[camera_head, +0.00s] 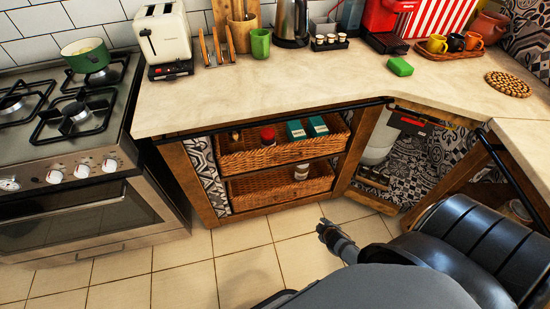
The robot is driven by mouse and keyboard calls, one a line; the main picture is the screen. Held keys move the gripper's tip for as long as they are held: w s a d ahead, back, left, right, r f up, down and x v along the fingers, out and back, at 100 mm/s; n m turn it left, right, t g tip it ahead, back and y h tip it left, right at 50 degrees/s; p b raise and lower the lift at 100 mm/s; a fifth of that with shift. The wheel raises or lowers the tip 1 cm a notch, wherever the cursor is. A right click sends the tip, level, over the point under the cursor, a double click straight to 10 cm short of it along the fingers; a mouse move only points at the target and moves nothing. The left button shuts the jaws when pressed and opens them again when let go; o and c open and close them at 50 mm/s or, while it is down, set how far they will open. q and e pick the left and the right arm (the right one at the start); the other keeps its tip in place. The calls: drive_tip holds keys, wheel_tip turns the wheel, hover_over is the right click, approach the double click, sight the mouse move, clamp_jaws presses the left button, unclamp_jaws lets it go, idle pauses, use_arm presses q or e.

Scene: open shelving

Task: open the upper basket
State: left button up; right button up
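The upper basket (285,154) is brown wicker, in the wooden frame under the counter at the middle of the view. Its front sits about level with the frame and with the lower basket (277,190) beneath it. It holds a red-lidded jar (268,137) and two green boxes (295,130). My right gripper is not seen.
A dark rail (270,118) runs along the counter edge above the upper basket. The stove (80,190) stands to the left. An open corner cabinet (425,150) is on the right. Tiled floor (190,270) in front of the baskets is clear.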

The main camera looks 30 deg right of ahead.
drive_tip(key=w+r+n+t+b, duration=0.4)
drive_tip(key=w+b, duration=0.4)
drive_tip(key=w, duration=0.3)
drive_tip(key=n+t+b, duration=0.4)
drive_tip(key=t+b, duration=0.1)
approach(291, 160)
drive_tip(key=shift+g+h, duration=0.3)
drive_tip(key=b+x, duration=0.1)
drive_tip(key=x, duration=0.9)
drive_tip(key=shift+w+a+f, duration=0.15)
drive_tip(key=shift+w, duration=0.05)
use_arm(q)
drive_tip(key=w+d+r+t+h, duration=0.1)
drive_tip(key=w+d+r, duration=0.3)
drive_tip(key=w, duration=0.1)
drive_tip(key=shift+w+d+r, duration=0.25)
drive_tip(key=shift+d+r, duration=0.05)
drive_tip(key=shift+r, duration=0.05)
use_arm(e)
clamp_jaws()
